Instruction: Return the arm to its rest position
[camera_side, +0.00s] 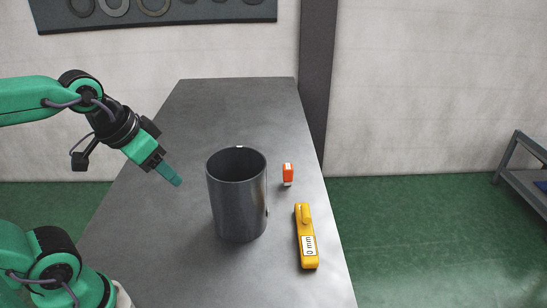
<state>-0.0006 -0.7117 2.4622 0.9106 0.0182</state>
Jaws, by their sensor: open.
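My gripper (174,178) is at the left of the view, on the end of my green and black arm. It is above the table and points down to the right. It is open, with nothing seen in it, though its two fingers overlap from this side. It is apart from the dark grey cylinder (237,205), which stands upright on the table with its open top showing. The cylinder's flange cannot be made out.
The grey metal table (200,115) has free room at its far end. A yellow tool marked "0 mm" (306,237) and a small orange and white object (288,174) are right of the cylinder. A grey shelf (522,180) stands at the far right.

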